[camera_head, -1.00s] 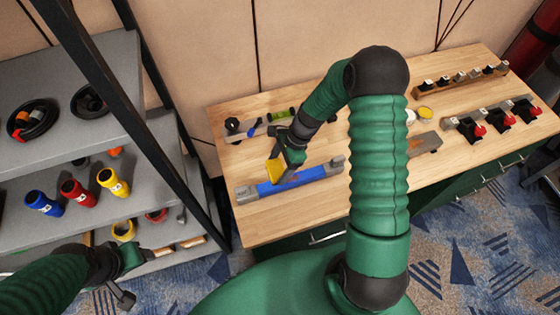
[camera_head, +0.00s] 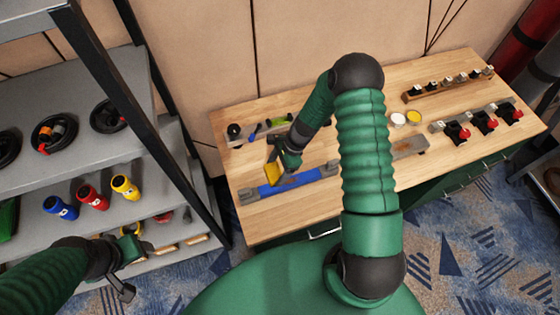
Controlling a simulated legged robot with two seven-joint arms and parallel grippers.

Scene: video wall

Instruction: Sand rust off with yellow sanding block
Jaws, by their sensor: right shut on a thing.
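My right gripper (camera_head: 281,157) is shut on the yellow sanding block (camera_head: 272,174). It holds the block tilted at the left part of a blue bar (camera_head: 301,178). I cannot tell whether the block touches the bar. The bar lies between two grey end pieces on the wooden workbench (camera_head: 310,214), with a brownish rust patch near its middle. A grey plate (camera_head: 413,145) with a rust-brown patch lies further right, partly hidden by my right arm. My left gripper (camera_head: 124,270) is low at the left, in front of the shelf; its fingers are too unclear to read.
A grey shelf (camera_head: 60,185) with blue, red and yellow cups stands left; its black post rises beside the bench. Small tools and a green level (camera_head: 281,121) lie at the back left. Two round tins (camera_head: 405,118) and switch racks (camera_head: 480,128) are at the right.

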